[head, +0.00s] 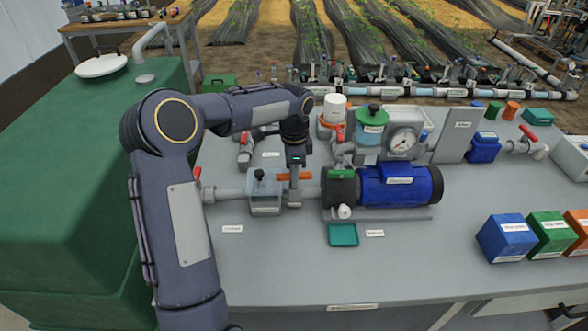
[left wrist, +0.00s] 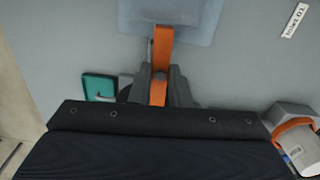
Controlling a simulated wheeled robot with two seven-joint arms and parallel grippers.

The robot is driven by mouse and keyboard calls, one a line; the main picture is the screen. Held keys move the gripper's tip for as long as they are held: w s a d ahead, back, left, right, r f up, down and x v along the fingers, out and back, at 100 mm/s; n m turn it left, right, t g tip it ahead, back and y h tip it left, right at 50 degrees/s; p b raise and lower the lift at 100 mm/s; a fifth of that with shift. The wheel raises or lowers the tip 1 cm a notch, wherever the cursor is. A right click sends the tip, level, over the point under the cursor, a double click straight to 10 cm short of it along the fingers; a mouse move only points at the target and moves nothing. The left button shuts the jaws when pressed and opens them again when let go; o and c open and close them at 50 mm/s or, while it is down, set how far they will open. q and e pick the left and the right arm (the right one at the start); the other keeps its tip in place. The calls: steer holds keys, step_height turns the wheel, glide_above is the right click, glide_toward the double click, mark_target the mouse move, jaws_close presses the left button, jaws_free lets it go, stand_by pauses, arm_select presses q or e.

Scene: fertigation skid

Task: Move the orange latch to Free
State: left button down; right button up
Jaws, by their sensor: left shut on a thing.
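The orange latch (head: 283,176) is a short bar beside the top of the clear strainer box (head: 264,196), left of the blue pump (head: 400,187). My left gripper (head: 295,190) reaches down over the latch and covers its middle; orange shows on both sides. In the left wrist view the latch (left wrist: 162,48) runs down from the pale box (left wrist: 205,20) between the fingers (left wrist: 160,85), which are shut on it. I cannot read a Free mark in either view. My right gripper is not in view.
A teal tray (head: 343,235) lies in front of the pump on the grey bench (head: 280,275). A red-handled valve (head: 246,153) stands behind the strainer. Blue (head: 505,240) and green (head: 550,235) boxes stand at the right. The front bench area is mostly clear.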

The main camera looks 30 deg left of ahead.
arm_select(q)
steer(key=n, duration=0.4)
steer(key=shift+r, duration=0.1)
steer(key=n+p, duration=0.1)
steer(key=n, duration=0.3)
steer(key=shift+n, duration=0.3)
steer(key=n, duration=0.4)
steer(key=shift+n+p, duration=0.5)
steer(key=shift+n, duration=1.9)
steer(key=c, duration=1.4)
jaws_free()
steer(key=shift+o, duration=0.2)
step_height(320, 180, up, 8)
steer(key=shift+f, duration=0.15)
